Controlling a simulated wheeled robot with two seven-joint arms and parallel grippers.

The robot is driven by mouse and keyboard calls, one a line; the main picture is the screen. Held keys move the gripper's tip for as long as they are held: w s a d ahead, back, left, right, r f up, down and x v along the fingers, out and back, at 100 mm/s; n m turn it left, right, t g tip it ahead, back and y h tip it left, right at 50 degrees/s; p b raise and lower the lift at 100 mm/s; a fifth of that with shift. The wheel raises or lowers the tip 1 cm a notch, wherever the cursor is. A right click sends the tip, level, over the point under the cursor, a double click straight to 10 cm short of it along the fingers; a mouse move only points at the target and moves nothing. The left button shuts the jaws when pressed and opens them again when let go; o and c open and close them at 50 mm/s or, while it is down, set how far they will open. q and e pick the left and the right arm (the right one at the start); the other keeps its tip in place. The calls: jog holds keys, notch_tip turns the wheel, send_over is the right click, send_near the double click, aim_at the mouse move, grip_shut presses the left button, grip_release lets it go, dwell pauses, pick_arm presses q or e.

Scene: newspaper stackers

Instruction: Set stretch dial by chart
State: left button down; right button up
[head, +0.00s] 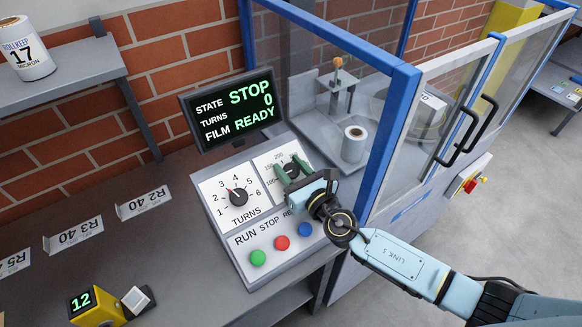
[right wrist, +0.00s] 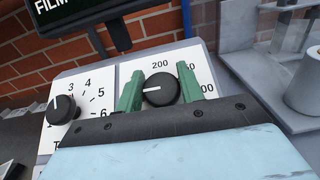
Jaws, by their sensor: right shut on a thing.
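The stretch dial (right wrist: 161,89) is a black knob with a white pointer line on a white plate (head: 268,163). In the right wrist view the pointer aims left, away from the 200 mark at the top; some of the scale is hidden by my fingers. My right gripper (head: 288,172) has its green fingers on either side of the knob, shut on it. In the right wrist view its fingers (right wrist: 161,92) flank the knob. My left gripper is not in view. Cards (head: 143,203) reading R2 40 and R3 40 lie on the table, with another cut off at left.
The turns dial (head: 237,198) sits left of the stretch dial. Below are green (head: 258,258), red (head: 282,243) and blue (head: 305,229) buttons. The screen (head: 230,108) reads STOP, 0, READY. A 17 micron roll (head: 27,50) stands on a shelf. A yellow device (head: 97,306) shows 12.

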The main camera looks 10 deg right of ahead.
jog(key=shift+h, duration=0.3)
jog(key=m+h+p, duration=0.1)
jog(key=m+h, duration=0.1)
jog(key=shift+m+t, duration=0.4)
jog(key=shift+m+h+p, duration=0.5)
jog(key=shift+m+h, duration=0.6)
jog(key=shift+h, duration=0.1)
jog(key=m+g+h, duration=0.1)
jog(key=m+h, duration=0.4)
jog(key=m, duration=0.1)
jog(key=shift+d+h, duration=0.1)
jog(key=shift+h, duration=0.3)
jog(key=shift+m+h+p, duration=0.3)
jog(key=o, duration=0.9)
jog(key=shift+o, duration=0.2)
jog(key=v, duration=1.3)
jog(key=shift+s+r, duration=0.15)
jog(key=shift+r, duration=0.15)
